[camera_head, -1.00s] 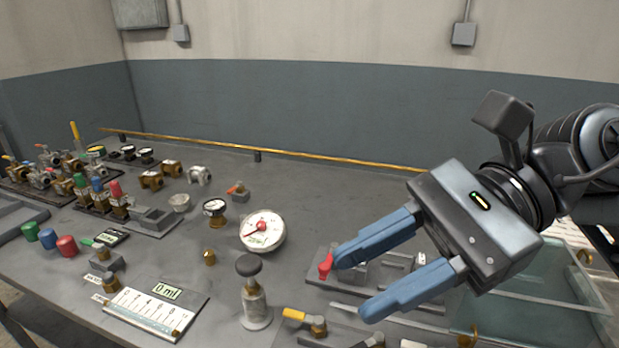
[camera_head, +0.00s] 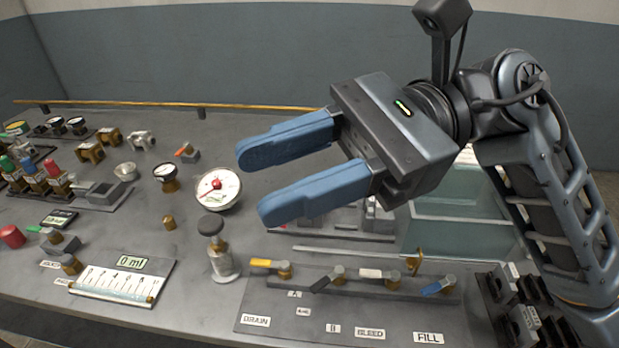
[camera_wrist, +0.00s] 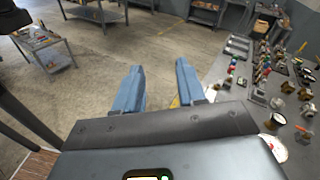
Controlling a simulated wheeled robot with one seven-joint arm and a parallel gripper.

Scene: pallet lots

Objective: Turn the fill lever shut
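The blue-handled lever (camera_head: 438,287) sits at the right end of a row of valves on the bench, above and slightly right of the FILL label (camera_head: 428,338). Its handle slants to the left, away from its brass pivot. My gripper (camera_head: 252,185) is open and empty, held above the bench to the upper left of the blue lever, with its blue fingers pointing left. In the wrist view the open fingers (camera_wrist: 160,80) point toward the floor and bench edge, and the fill lever is not seen there.
A glass tank (camera_head: 455,215) stands behind the blue lever. Black blocks (camera_head: 515,300) lie to the right.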

